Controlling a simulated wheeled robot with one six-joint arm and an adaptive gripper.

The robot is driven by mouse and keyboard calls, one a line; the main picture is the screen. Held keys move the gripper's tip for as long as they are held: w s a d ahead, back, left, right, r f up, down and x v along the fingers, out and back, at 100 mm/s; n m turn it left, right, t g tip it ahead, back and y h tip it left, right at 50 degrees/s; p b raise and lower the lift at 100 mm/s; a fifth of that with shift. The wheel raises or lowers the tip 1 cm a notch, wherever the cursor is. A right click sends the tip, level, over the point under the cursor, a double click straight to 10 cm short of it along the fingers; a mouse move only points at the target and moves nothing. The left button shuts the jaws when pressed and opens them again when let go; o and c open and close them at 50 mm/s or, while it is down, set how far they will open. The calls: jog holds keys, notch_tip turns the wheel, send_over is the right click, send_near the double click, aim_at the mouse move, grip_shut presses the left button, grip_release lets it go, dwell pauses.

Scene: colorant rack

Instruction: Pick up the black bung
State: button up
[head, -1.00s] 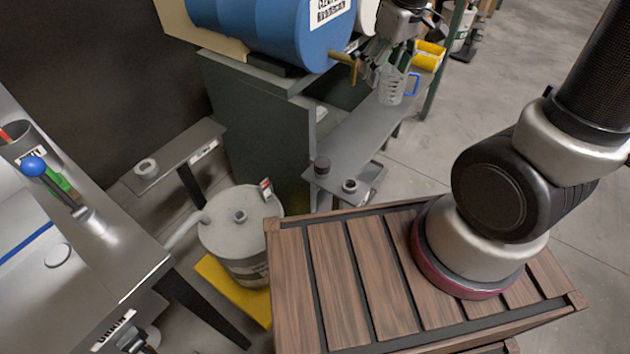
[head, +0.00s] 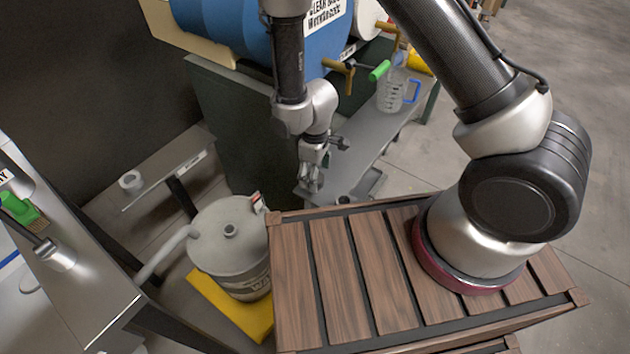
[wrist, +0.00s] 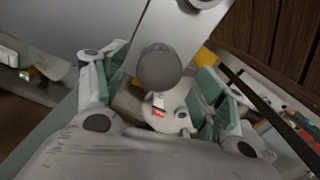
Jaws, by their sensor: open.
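The black bung (wrist: 159,68) shows in the wrist view as a dark round top on the grey shelf. It lies between the two green-padded fingers of my gripper (wrist: 163,72), with space visible on both sides. In the head view my gripper (head: 311,181) points down over the near left end of the grey shelf (head: 367,142). The gripper and forearm hide the bung there. My gripper is open and holds nothing.
A grey waste drum (head: 229,240) stands on a yellow base below and left of the shelf. A slatted wooden surface (head: 345,270) is in front.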

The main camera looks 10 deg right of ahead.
notch_tip(320, 180, down, 4)
jog(key=shift+d+r, duration=0.1)
jog(key=shift+r, duration=0.1)
jog(key=shift+c, duration=0.3)
jog(key=c, duration=1)
jog(key=shift+r, duration=0.15)
